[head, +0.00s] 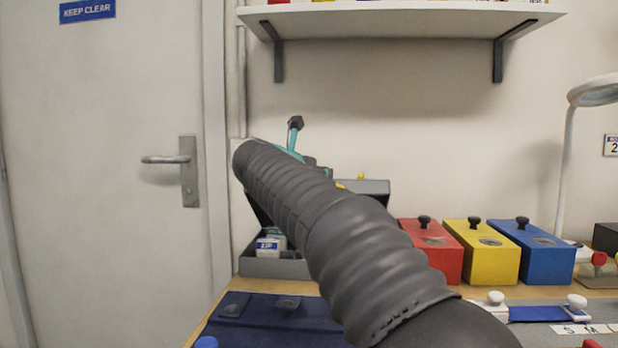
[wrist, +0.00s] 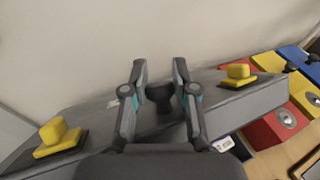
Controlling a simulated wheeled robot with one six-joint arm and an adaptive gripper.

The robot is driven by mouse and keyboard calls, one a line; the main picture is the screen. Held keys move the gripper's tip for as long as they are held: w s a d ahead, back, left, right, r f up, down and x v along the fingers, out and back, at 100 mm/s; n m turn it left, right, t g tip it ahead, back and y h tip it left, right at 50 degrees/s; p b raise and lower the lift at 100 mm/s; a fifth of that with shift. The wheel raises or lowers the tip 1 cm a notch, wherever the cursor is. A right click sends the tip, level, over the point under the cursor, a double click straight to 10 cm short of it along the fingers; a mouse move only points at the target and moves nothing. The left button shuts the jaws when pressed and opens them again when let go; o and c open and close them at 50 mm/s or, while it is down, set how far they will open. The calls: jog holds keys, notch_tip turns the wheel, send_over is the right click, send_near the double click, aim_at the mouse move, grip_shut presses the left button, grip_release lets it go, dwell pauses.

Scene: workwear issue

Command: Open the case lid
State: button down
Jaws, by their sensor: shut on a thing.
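The grey case (head: 275,268) stands on the bench behind my arm in the head view. Its lid (head: 374,187) is raised and tilted, and small boxes (head: 270,245) show inside the case. In the wrist view the grey lid (wrist: 90,118) runs across the picture, with a yellow latch (wrist: 60,137) at the left and another yellow latch (wrist: 238,75) at the right. My gripper (wrist: 160,82) is shut on the dark lid handle (wrist: 161,97) between its fingers. In the head view my arm hides most of the lid and the grip.
Red (head: 435,258), yellow (head: 487,255) and blue (head: 535,252) knobbed boxes stand right of the case. A dark blue mat or folder (head: 265,322) lies in front. A shelf (head: 400,22) hangs above, a lamp (head: 566,150) stands right, and a door (head: 100,180) is left.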

jog(key=shift+w+r+n+g+y, duration=0.2)
jog(key=shift+w+g, duration=0.25)
jog(key=shift+w, duration=0.3)
jog(key=shift+w+r+n+g+y, duration=0.15)
jog(key=shift+w+g+y, duration=0.25)
jog(key=shift+w, duration=0.3)
jog(key=c, duration=0.9)
grip_release()
jog(key=shift+a, duration=0.15)
jog(key=shift+d, duration=0.2)
jog(key=shift+r, duration=0.1)
jog(key=v, duration=1.2)
jog(key=shift+w+a, duration=0.1)
jog(key=shift+a, duration=0.15)
